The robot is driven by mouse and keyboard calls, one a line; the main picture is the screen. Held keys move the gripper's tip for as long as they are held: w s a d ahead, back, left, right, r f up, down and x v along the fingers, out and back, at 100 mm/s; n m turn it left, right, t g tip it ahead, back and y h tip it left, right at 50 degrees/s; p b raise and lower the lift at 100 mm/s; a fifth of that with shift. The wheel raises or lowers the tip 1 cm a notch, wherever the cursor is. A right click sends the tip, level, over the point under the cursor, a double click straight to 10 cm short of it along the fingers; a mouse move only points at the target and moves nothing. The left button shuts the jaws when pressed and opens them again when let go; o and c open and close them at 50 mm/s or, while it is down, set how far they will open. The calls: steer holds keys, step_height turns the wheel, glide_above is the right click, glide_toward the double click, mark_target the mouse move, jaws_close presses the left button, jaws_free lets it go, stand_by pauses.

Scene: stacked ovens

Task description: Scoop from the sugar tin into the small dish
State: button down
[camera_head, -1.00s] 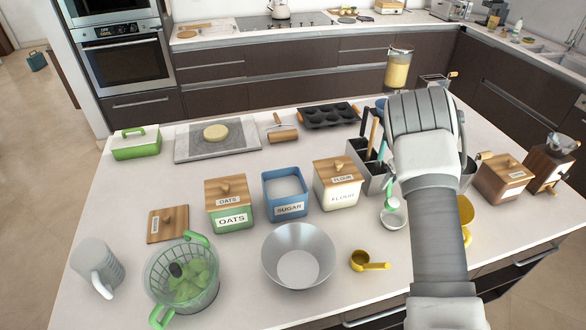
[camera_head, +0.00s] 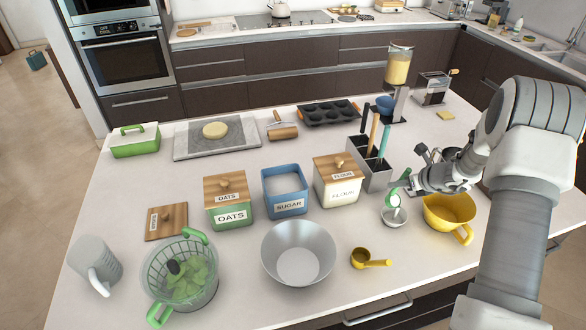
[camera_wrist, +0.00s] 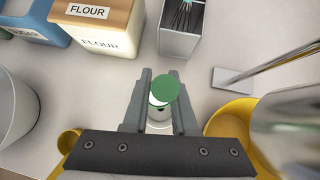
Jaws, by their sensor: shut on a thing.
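The blue sugar tin (camera_head: 285,207) stands open on the counter, white sugar inside; its edge shows at upper left in the wrist view (camera_wrist: 35,18). My gripper (camera_head: 408,184) is right of the tin, shut on a green-handled scoop (camera_head: 396,188). In the wrist view the round green handle end (camera_wrist: 166,89) sits between my gripper's fingers (camera_wrist: 160,100). The scoop's pale bowl end is low over the small metal dish (camera_head: 394,220). I cannot tell whether they touch, or how much sugar is in either. The dish is mostly hidden in the wrist view.
The flour tin (camera_head: 337,192) and metal utensil holder (camera_head: 378,180) stand close left of and behind my gripper. A yellow bowl (camera_head: 436,214) is close on the right. A yellow measuring cup (camera_head: 362,258) and large steel bowl (camera_head: 298,272) are in front left.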

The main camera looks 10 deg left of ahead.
steer(key=s+d+t+y+b, duration=0.1)
steer(key=t+y+b, duration=0.1)
steer(key=b, duration=0.5)
steer(key=s+d+f+t+y+b, duration=0.1)
steer(key=s+t+b, duration=0.1)
steer(key=b, duration=0.5)
steer(key=s+d+f+t+y+b, duration=0.1)
steer(key=d+t+y+b, duration=0.1)
steer(key=b, duration=0.6)
steer(key=shift+s+f+y, duration=0.15)
steer(key=shift+y, duration=0.15)
steer(key=t+y+b, duration=0.1)
steer(key=b, duration=0.2)
steer(key=s+d+f+t+y+b, duration=0.1)
steer(key=t+b, duration=0.1)
steer(key=b, duration=0.1)
steer(key=s+d+m+t+y+b, duration=0.1)
steer(key=b, duration=0.2)
steer(key=shift+s+f+t+b, duration=0.1)
steer(key=shift+f+t+b, duration=0.2)
steer(key=shift+f, duration=0.1)
steer(key=shift+d+r+p, duration=0.1)
steer(key=shift+p, duration=0.25)
